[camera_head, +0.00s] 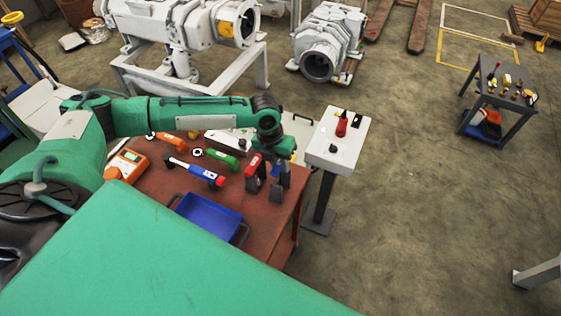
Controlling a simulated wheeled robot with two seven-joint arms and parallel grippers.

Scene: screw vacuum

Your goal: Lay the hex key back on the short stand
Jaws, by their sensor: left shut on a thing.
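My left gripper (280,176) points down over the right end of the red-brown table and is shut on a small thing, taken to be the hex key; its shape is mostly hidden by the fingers. Two short black stands are close by: one (251,185) below a red-handled tool (254,163), the other (276,194) under or just beside the gripper. I cannot tell which is the short stand, nor whether the held thing touches it. My right gripper is out of view.
The red-brown table (150,183) also holds a blue tray (208,216), a green-handled tool (222,158), a blue and red tool (198,172) and an orange device (126,165). A white pedestal (335,150) stands close on the right. Open floor lies beyond it.

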